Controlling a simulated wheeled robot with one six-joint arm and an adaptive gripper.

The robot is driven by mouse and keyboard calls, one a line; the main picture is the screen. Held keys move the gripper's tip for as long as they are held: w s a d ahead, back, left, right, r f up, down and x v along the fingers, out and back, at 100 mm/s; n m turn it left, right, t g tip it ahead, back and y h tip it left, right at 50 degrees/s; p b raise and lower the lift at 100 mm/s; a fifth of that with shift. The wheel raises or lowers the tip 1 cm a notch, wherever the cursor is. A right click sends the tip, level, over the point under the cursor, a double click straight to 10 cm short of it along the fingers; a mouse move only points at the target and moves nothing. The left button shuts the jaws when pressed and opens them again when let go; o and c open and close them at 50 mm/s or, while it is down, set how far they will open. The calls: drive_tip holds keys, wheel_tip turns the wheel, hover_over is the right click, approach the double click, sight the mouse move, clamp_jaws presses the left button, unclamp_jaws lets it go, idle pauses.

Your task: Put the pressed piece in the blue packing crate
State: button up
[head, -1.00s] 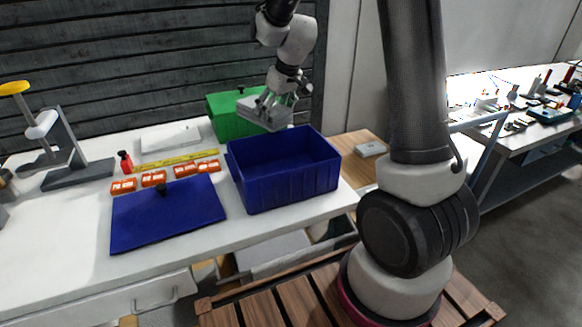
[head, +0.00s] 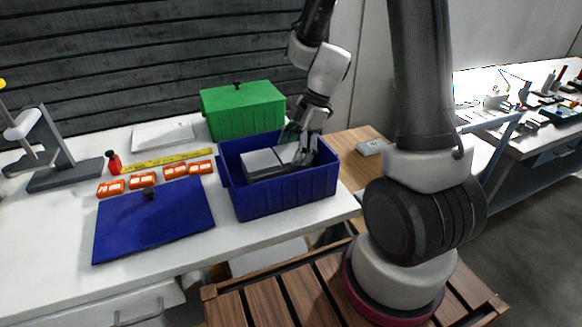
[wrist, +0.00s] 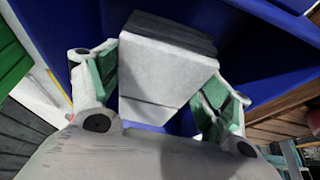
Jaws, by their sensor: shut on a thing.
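The blue packing crate (head: 290,196) stands open near the table's front edge. My gripper (head: 296,150) reaches down into the crate from above. It is shut on the pressed piece (head: 263,164), a pale grey block with a darker side, which is inside the crate's walls. In the wrist view the piece (wrist: 165,65) sits between the two green-padded fingers, with blue crate walls around it. Whether the piece touches the crate floor is hidden.
A green lidded box (head: 243,112) stands just behind the crate. A blue lid (head: 150,225) lies to its left, near several orange boxes (head: 141,182), a yellow ruler (head: 165,160) and a red bottle (head: 114,163). A grey press (head: 50,150) stands far left.

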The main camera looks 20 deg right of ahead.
drive_tip(key=shift+f, duration=2.4)
drive_tip(key=o, duration=1.1)
drive_tip(key=v, duration=1.2)
drive_tip(key=s+d+r+m+t+h, duration=0.2)
drive_tip(key=s+r+m, duration=0.5)
drive_tip(key=s+m, duration=0.2)
drive_tip(key=s+d+r+m+t+h, duration=0.2)
drive_tip(key=s+d+r+m, duration=0.1)
drive_tip(key=s+r+m, duration=0.4)
drive_tip(key=s+m, duration=0.2)
drive_tip(key=s, duration=0.1)
drive_tip(key=shift+r+h, duration=0.3)
